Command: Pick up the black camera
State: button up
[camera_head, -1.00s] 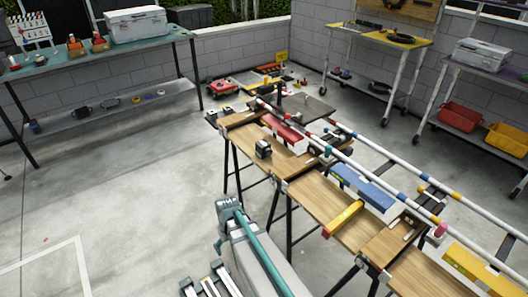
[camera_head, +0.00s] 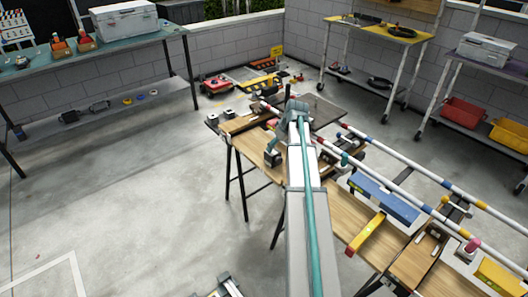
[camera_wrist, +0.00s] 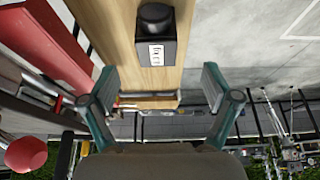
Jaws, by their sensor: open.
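The black camera (camera_wrist: 155,40) is a small dark box with a round black top and a white printed label on its side. It stands on the light wooden board (camera_wrist: 190,20) and shows at the top middle of the wrist view. My gripper (camera_wrist: 158,82) is open and empty, with its two teal fingers spread wide. The camera lies beyond the fingertips, roughly centred between them, not touching them. In the head view the camera (camera_head: 272,158) is a small dark shape just below my gripper, partly hidden by it.
Striped rails (camera_head: 420,165), a blue block (camera_head: 385,197) and a yellow level (camera_head: 366,233) lie to the right along the workbenches. In the wrist view a red block (camera_wrist: 45,35) is at the left of the board.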

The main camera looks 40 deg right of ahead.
aim_at(274, 152)
jog(key=shift+w+d, duration=0.2)
jog(key=shift+w, duration=0.2)
jog(key=shift+w+f, duration=0.15)
jog(key=shift+w, duration=0.05)
jog(key=x, duration=0.4)
jog(key=shift+f, duration=0.4)
jog(key=shift+p+x, duration=0.75)
jog(key=shift+x, duration=1.9)
jog(key=c, duration=1.5)
jog(key=shift+r, duration=0.15)
